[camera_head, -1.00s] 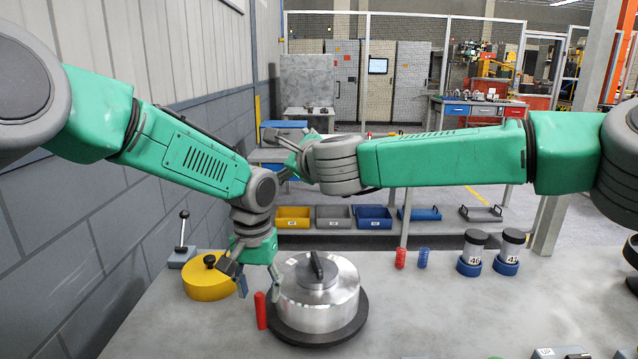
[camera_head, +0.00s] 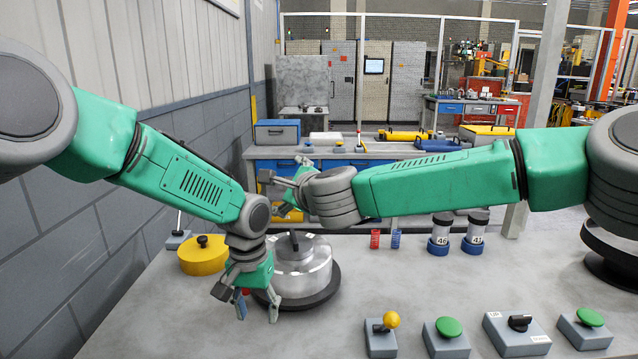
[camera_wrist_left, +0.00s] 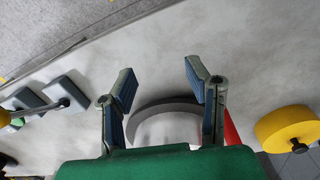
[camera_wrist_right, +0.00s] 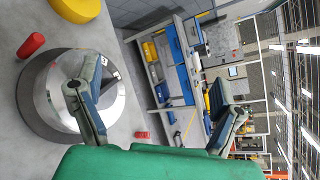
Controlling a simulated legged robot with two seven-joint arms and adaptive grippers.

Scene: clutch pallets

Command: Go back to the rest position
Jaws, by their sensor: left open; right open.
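My left gripper (camera_head: 256,306) is open and points down over the table, in front of a silver metal cylinder (camera_head: 303,275) on a dark round base (camera_head: 325,293). Nothing is between its fingers in the left wrist view (camera_wrist_left: 158,88). A red upright piece is mostly hidden behind it in the head view; it shows in the left wrist view (camera_wrist_left: 231,130) and right wrist view (camera_wrist_right: 31,45). My right gripper (camera_head: 272,190) is open and empty, raised above and behind the silver cylinder. Its spread fingers also show in the right wrist view (camera_wrist_right: 155,90).
A yellow round part (camera_head: 203,258) stands left, near the grey wall. Red (camera_head: 375,239) and blue (camera_head: 396,238) springs and two labelled jars (camera_head: 440,236) stand at the back. Several button boxes (camera_head: 448,338) line the front right. The table's middle is clear.

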